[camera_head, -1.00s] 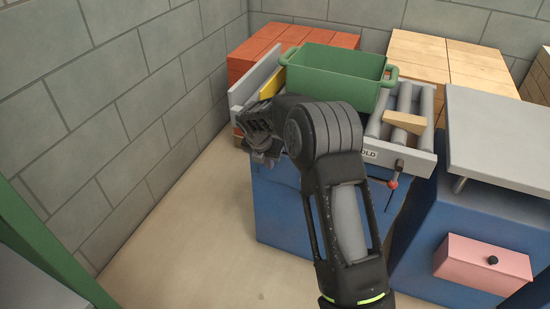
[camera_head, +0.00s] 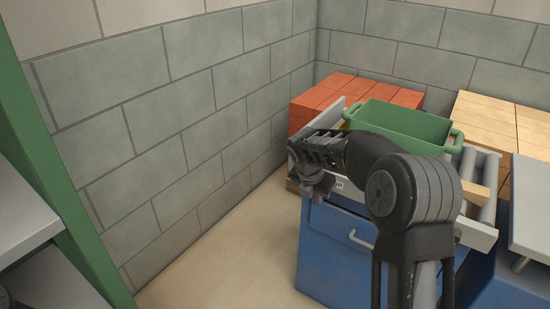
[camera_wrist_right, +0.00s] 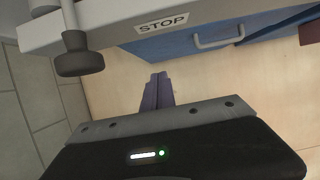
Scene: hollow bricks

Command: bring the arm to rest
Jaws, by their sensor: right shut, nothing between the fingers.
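My right arm comes in from the bottom right of the head view and reaches in front of the blue cabinet. My right gripper (camera_head: 312,193) hangs at the left front corner of the cabinet's grey top. In the right wrist view its fingers (camera_wrist_right: 157,92) are together, with nothing between them, over the pale floor. The grey edge with a STOP label (camera_wrist_right: 162,22) and a dark knob (camera_wrist_right: 78,55) are close by in that view. My left gripper is not in view.
A green bin (camera_head: 405,128) stands on the blue cabinet (camera_head: 335,250). Red bricks (camera_head: 335,95) and pale bricks (camera_head: 500,118) are stacked behind. A green post (camera_head: 50,150) and grey shelf (camera_head: 20,205) stand at the left. The floor between is clear.

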